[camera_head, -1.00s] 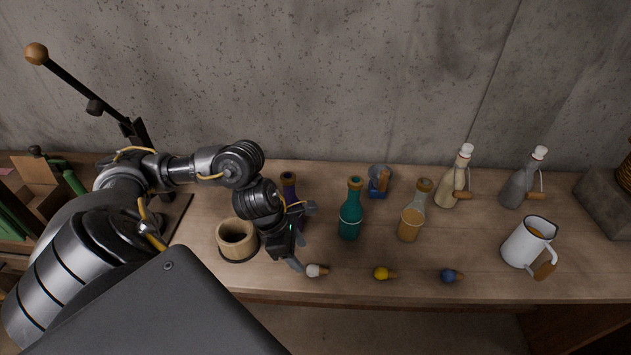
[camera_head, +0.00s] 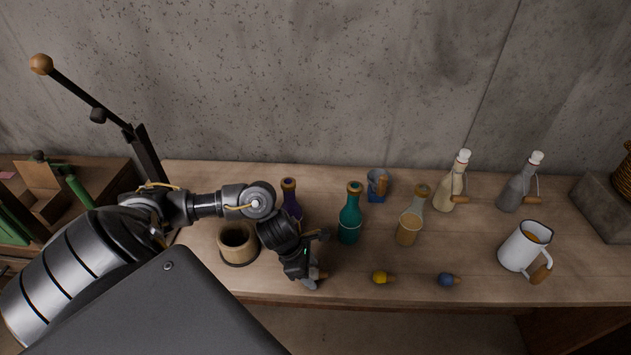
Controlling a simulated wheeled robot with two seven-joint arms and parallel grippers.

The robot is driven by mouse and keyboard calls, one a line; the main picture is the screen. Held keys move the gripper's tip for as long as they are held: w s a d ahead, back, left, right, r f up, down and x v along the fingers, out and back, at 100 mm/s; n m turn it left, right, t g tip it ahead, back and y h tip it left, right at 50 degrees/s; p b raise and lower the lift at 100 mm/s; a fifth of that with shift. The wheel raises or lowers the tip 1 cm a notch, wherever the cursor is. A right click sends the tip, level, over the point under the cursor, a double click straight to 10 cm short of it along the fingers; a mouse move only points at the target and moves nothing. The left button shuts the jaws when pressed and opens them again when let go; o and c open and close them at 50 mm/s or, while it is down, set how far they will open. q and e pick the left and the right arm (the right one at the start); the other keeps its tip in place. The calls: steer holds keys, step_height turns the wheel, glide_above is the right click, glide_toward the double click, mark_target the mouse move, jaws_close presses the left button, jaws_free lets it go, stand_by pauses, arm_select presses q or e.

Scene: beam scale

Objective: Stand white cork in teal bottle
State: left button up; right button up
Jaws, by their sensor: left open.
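The teal bottle (camera_head: 349,219) stands upright in the middle of the bench with an orange-brown rim at its mouth. The white cork (camera_head: 323,275) lies near the bench's front edge, left of the yellow cork; it is mostly hidden by my left gripper, with only its brown end showing. My left gripper (camera_head: 315,280) is open and right over the white cork, its fingers low at the bench top. I cannot tell whether the fingers touch the cork. My right gripper is not in view.
A yellow cork (camera_head: 380,277) and a blue cork (camera_head: 446,280) lie along the front edge. A purple bottle (camera_head: 290,197), an amber bottle (camera_head: 409,228) and a wooden cup (camera_head: 237,243) stand near. A white mug (camera_head: 522,247) and two swing-top bottles stand at right.

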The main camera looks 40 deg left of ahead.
mark_target(316, 272)
arm_select(q)
steer(key=c, duration=1)
steer(key=shift+c, duration=0.2)
steer(key=shift+r+b, duration=0.3)
steer(key=shift+r, duration=0.15)
step_height(316, 272, up, 3)
steer(key=shift+s+f+b, duration=0.1)
steer(key=shift+f+b, duration=0.1)
steer(key=shift+b, duration=0.25)
steer(key=s+r+p, duration=0.9)
steer(key=s, duration=0.5)
steer(key=shift+a+r, duration=0.15)
steer(key=shift+r, duration=0.1)
steer(key=shift+w, duration=0.1)
